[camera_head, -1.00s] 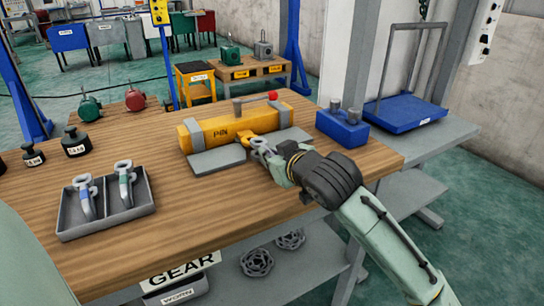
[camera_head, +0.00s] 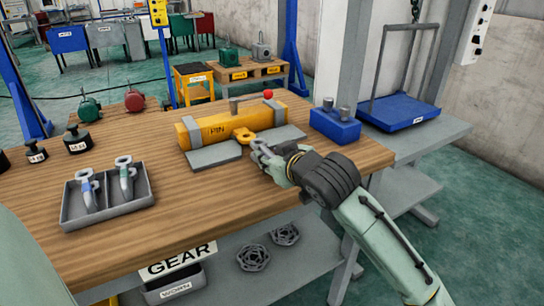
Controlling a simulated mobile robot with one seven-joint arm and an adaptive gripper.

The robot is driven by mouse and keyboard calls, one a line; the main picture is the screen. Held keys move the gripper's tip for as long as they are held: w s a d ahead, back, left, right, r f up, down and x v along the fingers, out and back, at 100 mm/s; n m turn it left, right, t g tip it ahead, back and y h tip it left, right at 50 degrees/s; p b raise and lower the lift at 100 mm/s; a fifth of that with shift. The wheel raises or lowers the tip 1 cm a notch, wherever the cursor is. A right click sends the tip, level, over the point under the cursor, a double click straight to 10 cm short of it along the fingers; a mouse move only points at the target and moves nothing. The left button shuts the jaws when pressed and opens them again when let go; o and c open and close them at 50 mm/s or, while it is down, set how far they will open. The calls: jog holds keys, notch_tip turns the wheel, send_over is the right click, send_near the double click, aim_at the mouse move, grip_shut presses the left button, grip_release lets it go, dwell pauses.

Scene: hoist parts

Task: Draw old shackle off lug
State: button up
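The yellow beam marked PIN (camera_head: 215,130) lies on the wooden bench, and its yellow lug (camera_head: 245,136) sticks out toward me. The old shackle (camera_head: 257,146), a small grey piece, is at my gripper's tip just in front of the lug. My gripper (camera_head: 264,153) appears shut on it, coming in from the lower right. A narrow gap seems to show between shackle and lug, though the hand hides part of the shackle.
A grey two-part tray (camera_head: 107,216) holds two shackles, one blue-banded and one green-banded. A blue block (camera_head: 335,127) with grey pins stands right of the beam. Dark weights (camera_head: 76,141) stand at left. A bin marked WORN (camera_head: 176,289) sits below the bench. The bench front is clear.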

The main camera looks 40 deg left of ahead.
dwell(0.3)
jog(key=v, duration=1.2)
